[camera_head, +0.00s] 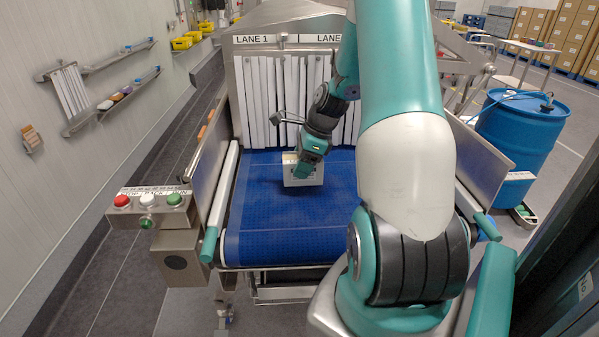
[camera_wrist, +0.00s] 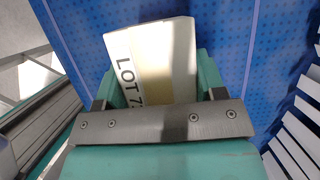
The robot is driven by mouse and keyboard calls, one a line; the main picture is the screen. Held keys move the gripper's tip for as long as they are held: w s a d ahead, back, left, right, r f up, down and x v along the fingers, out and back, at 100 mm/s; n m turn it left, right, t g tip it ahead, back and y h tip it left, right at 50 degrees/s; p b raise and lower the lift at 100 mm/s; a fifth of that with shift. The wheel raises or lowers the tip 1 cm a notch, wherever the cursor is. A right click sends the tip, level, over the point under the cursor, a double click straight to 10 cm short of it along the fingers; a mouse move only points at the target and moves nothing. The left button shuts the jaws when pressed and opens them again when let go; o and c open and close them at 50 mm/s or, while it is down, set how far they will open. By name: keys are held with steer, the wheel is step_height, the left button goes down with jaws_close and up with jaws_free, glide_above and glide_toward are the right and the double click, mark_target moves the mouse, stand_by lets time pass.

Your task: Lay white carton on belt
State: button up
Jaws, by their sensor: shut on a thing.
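The white carton (camera_head: 301,176) is at the far part of the blue belt (camera_head: 290,221), in front of the white strip curtain. My gripper (camera_head: 305,168) is above it and shut on it. In the wrist view the carton (camera_wrist: 156,60) sits between the two teal fingers (camera_wrist: 158,82), with "LOT 7" lettering on its face. The blue belt (camera_wrist: 110,18) lies behind it. Whether the carton's underside touches the belt I cannot tell. Part of the carton is hidden by my gripper.
The strip curtain (camera_head: 270,95) hangs under the lane signs (camera_head: 262,39). Metal side walls flank the belt. A button box (camera_head: 148,202) stands at the left front, and a blue drum (camera_head: 518,130) stands at the right. The near part of the belt is clear.

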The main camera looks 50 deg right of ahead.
steer(key=shift+f, duration=1.45)
steer(key=o, duration=1.3)
steer(key=shift+f, duration=0.1)
